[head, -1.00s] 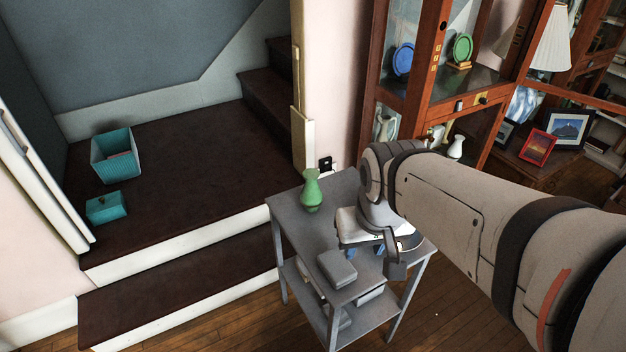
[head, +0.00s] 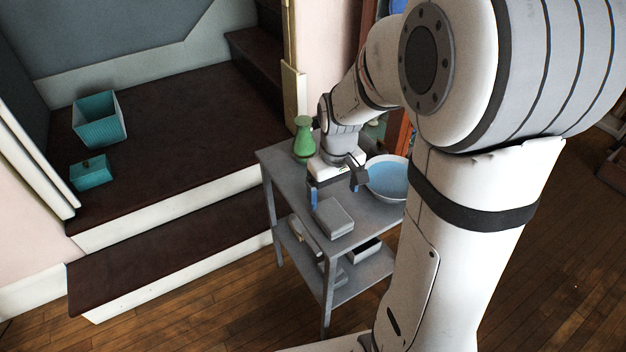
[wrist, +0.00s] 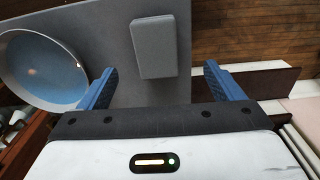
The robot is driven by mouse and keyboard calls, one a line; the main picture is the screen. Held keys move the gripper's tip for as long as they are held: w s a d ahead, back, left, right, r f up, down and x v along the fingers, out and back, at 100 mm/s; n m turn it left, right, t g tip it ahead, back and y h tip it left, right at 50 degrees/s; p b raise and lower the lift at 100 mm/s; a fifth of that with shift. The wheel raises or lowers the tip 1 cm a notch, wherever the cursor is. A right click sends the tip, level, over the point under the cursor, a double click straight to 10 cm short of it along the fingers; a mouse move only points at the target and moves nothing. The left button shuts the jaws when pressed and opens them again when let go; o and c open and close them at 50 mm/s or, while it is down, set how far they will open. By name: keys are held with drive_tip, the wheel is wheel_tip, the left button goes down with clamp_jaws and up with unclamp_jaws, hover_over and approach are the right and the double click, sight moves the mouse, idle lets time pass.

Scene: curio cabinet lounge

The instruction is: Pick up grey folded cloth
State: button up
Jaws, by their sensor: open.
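The grey folded cloth (head: 333,217), a flat grey block shape, lies on the top of the grey side table (head: 285,168), near its front edge.
A green vase (head: 303,138) stands behind my gripper. A white bowl with a blue inside (head: 386,178) is to the right on the table. Several things lie on the lower shelf (head: 352,280). A teal basket (head: 100,122) and teal box (head: 91,173) sit on the landing.

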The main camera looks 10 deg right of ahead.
sight(332, 214)
drive_tip(key=f, duration=0.3)
drive_tip(key=f+b, duration=0.1)
drive_tip(key=f, duration=0.3)
drive_tip(key=w+f, duration=0.1)
drive_tip(key=f, duration=0.2)
drive_tip(key=shift+d+f+b, duration=0.15)
drive_tip(key=shift+b, duration=0.15)
drive_tip(key=shift+c, duration=0.4)
drive_tip(key=c, duration=1)
wheel_tip(332, 214, up, 10)
drive_tip(key=shift+r+p, duration=0.1)
drive_tip(key=shift+p, duration=0.75)
